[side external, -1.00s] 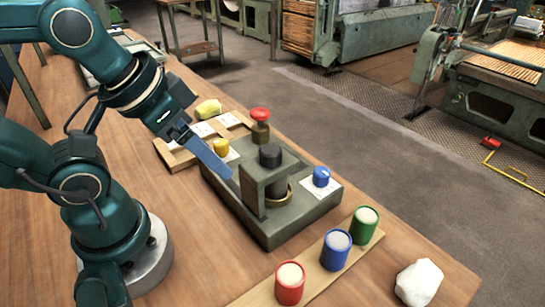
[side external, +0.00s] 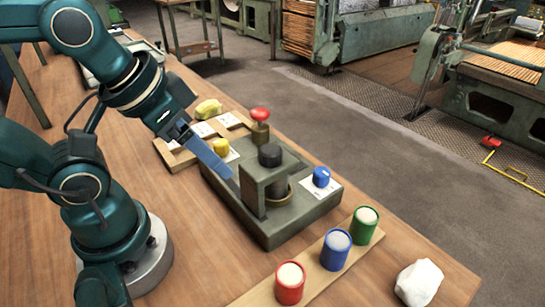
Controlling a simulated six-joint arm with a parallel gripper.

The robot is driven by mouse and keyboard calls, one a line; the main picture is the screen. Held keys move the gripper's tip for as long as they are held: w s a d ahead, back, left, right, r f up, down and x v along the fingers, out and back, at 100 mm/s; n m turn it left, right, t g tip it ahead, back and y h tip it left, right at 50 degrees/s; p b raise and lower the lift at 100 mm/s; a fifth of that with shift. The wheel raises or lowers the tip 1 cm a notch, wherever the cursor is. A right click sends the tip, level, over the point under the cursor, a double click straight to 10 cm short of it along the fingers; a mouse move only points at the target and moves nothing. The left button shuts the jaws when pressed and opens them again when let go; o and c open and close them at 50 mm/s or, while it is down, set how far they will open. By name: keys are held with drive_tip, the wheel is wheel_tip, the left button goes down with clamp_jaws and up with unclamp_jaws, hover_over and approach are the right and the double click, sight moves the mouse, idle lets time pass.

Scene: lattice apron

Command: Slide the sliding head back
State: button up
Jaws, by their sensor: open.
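The sliding head (side external: 254,192) is a grey-green upright block with a black round cap (side external: 270,154). It stands on a heavy grey-green base (side external: 285,235) with a brass-coloured ring partly hidden beneath it. A post with a red knob (side external: 260,114) rises behind it at the back of the base. My gripper (side external: 226,172) reaches down from the upper left, its blue-grey finger ending beside the left face of the head. I cannot tell whether it touches. The gripper is open; the other finger is not clearly visible.
A blue piece (side external: 321,177) sits on a white card at the base's right. Red (side external: 290,284), blue (side external: 336,250) and green (side external: 364,225) cups line a board in front. A white lump (side external: 419,283) lies right.

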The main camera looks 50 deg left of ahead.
drive_tip(key=shift+o, duration=0.4)
wheel_tip(320, 180, up, 5)
drive_tip(key=n+g, duration=0.5)
drive_tip(key=n, duration=0.4)
hover_over(270, 148)
drive_tip(key=shift+s+f, duration=0.1)
drive_tip(key=shift+f, duration=0.05)
drive_tip(key=shift+f+g, duration=0.3)
drive_tip(key=shift+f, duration=2.75)
